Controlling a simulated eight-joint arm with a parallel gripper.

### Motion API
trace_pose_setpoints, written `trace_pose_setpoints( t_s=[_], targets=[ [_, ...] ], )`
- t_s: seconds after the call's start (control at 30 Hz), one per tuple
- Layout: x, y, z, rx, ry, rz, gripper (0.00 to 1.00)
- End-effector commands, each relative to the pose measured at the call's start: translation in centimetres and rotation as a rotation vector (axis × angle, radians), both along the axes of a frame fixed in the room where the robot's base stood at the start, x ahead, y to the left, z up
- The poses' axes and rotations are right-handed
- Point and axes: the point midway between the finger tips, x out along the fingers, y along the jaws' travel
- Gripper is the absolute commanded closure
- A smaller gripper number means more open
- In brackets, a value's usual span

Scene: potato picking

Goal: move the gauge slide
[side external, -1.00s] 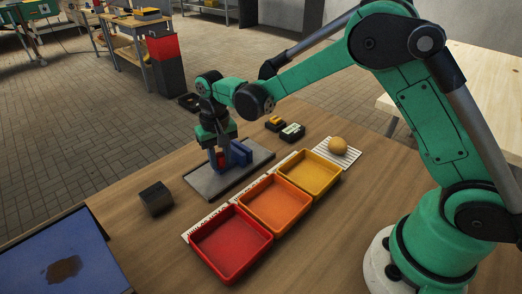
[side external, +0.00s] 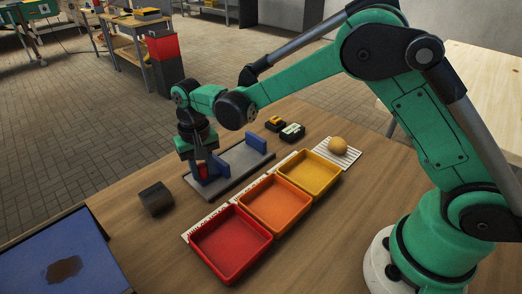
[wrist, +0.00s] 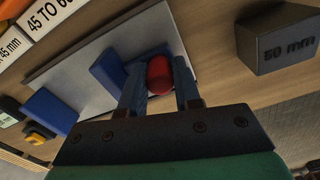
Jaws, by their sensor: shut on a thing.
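The gauge is a flat grey plate (side external: 232,174) on the table, with a fixed blue jaw (side external: 257,143) at its far right end. The gauge slide is a blue block (side external: 215,167) with a red knob (side external: 203,172), near the plate's left end. My gripper (side external: 199,176) points down and is shut on the red knob. In the wrist view the red knob (wrist: 159,75) sits between my two fingers (wrist: 160,98). The slide's blue block (wrist: 106,70) is beside it, apart from the fixed jaw (wrist: 50,109).
Red (side external: 231,276), orange (side external: 273,229) and yellow (side external: 309,193) trays stand in a row, right of the gauge. A potato (side external: 338,145) rests on a striped mat (side external: 350,158). Small dark items (side external: 292,132) lie behind.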

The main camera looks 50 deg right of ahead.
Motion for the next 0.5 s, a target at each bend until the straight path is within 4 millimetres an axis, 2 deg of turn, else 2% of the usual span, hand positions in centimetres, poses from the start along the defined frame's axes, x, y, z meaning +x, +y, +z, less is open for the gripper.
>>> trace_pose_setpoints(
  t_s=[0.17, 0.2, 0.5],
  targets=[
    [0.05, -0.04, 0.04, -0.001, -0.002, -0.001, 1.00],
    [0.05, -0.05, 0.04, -0.001, -0.002, -0.001, 0.61],
    [0.02, -0.07, 0.06, -0.001, -0.002, -0.001, 0.59]
  ],
)
